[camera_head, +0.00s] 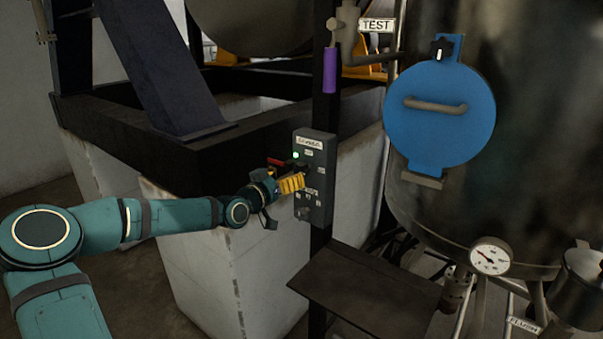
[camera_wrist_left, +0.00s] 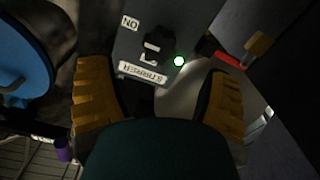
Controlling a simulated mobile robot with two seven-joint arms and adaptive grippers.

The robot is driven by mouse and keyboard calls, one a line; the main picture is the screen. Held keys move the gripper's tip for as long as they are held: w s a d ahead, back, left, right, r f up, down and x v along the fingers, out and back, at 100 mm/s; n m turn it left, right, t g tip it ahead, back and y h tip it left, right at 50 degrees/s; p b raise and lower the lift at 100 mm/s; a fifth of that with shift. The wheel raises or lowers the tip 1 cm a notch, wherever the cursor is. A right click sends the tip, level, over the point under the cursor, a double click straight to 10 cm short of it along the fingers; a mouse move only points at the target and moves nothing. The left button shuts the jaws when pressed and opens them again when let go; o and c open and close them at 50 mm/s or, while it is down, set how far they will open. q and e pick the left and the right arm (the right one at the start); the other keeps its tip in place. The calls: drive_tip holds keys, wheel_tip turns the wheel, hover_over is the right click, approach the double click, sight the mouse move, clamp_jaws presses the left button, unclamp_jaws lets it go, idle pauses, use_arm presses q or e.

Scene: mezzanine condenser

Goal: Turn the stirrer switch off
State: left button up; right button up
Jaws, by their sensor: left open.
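The grey stirrer control box (camera_head: 318,165) is mounted on a dark post in the head view. Its green lamp (camera_head: 296,155) is lit. In the wrist view the black stirrer switch (camera_wrist_left: 155,46) shows with an upside-down STIRRER label (camera_wrist_left: 142,72) beside it, an ON label (camera_wrist_left: 130,22) and the lit lamp (camera_wrist_left: 179,61). My left gripper (camera_head: 290,184) is at the box front, partly hiding it and the switch in the head view. In the wrist view its yellow fingers (camera_wrist_left: 157,75) are open and empty, the switch between and beyond them. My right gripper is not in view.
A blue round hatch (camera_head: 440,125) on the dark tank is right of the box. A purple-sleeved lever (camera_head: 330,70) hangs above. A dark plate (camera_head: 365,290) juts out below. A red part (camera_head: 276,162) is close by the gripper, left of the box.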

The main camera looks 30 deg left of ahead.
sight(299, 171)
use_arm(q)
drive_tip(key=shift+w+d+b, duration=0.15)
drive_tip(key=shift+w, duration=1.6)
drive_tip(key=shift+w+d+b, duration=0.1)
drive_tip(key=shift+w+b, duration=0.05)
drive_tip(key=shift+w, duration=1.55)
drive_tip(key=shift+c, duration=0.3)
drive_tip(key=c, duration=1.1)
